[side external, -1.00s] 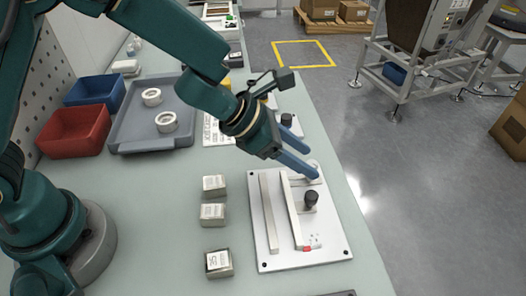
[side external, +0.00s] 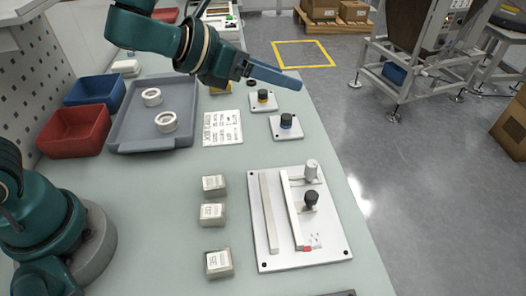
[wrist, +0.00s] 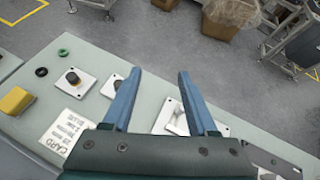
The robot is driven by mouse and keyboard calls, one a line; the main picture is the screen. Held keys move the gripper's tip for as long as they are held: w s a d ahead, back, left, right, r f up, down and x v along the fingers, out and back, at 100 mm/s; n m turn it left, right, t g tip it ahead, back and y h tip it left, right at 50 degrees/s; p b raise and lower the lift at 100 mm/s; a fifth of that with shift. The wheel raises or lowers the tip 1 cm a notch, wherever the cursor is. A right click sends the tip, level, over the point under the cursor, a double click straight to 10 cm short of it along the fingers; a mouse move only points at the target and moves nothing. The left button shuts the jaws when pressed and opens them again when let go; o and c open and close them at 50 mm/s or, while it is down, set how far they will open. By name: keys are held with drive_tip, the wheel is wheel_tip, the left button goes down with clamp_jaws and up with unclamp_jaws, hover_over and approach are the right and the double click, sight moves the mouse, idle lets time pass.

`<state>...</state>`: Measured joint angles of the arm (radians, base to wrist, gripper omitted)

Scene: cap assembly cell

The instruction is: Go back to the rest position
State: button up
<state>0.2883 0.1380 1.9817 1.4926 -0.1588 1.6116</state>
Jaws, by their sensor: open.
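My gripper (side external: 272,74) is raised above the far part of the bench in the side view, its blue fingers pointing right toward the bench's right edge. In the wrist view my gripper (wrist: 157,95) shows two blue fingers spread apart with nothing between them. It is open and empty, clear of every object. The white fixture plate (side external: 330,248), with its rails, a grey knob (side external: 311,171) and a black knob (side external: 311,198), lies on the near right of the bench.
Two small plates with dark-topped posts (side external: 286,122) (side external: 263,97) stand beyond the fixture. A printed card (side external: 222,128), grey tray (side external: 120,135) with two white rings, red bin (side external: 75,131), blue bin (side external: 96,91) and three small boxes (side external: 212,214) share the bench (side external: 150,220).

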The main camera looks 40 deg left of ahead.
drive_tip(key=s+a+r+n+t+y, duration=0.1)
drive_tip(key=s+a+r+n+y, duration=0.25)
drive_tip(key=a+n, duration=0.6)
drive_tip(key=s+a+r+n+y, duration=0.3)
drive_tip(key=s+a+n+y, duration=0.15)
drive_tip(key=n, duration=0.95)
drive_tip(key=s+d+f+n+g+h, duration=0.2)
drive_tip(key=s+f+n+g, duration=0.4)
drive_tip(key=s+n, duration=0.6)
wheel_tip(320, 180, down, 2)
drive_tip(key=d+n, duration=0.1)
drive_tip(key=n, duration=0.3)
drive_tip(key=shift+s+d+h, duration=0.2)
drive_tip(key=shift+s+h, duration=0.1)
drive_tip(key=shift+s, duration=0.1)
